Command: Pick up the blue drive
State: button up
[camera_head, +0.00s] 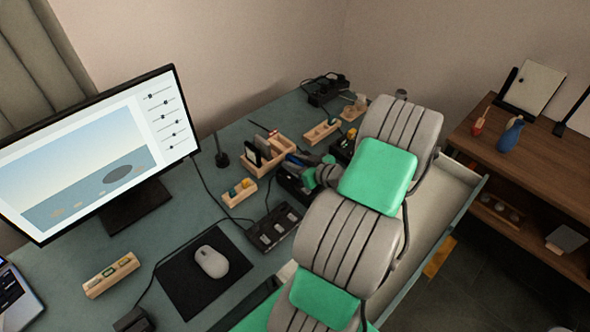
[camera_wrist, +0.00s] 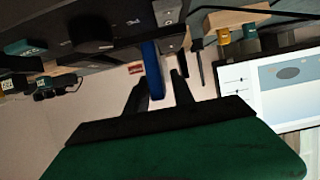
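A long narrow blue thing (camera_wrist: 151,68), which looks like the blue drive, shows in the wrist view beside a dark block. My gripper (camera_wrist: 159,82) has its two dark fingers apart, and the near end of the blue thing lies in line with the gap between them. I see space on both sides of it, so the fingers do not look closed on it. In the head view my arm's end reaches a black holder (camera_head: 292,186) on the desk; the fingertips and the drive cannot be made out clearly there.
A wooden organizer box (camera_head: 262,158) stands close behind the holder, with a small wooden block rack (camera_head: 239,193) to its left. A black multi-slot tray (camera_head: 273,228) lies in front. A monitor (camera_head: 100,150) and a mouse (camera_head: 211,261) are farther left. An open drawer (camera_head: 440,215) is at right.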

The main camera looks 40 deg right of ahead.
grip_shut()
dwell(0.5)
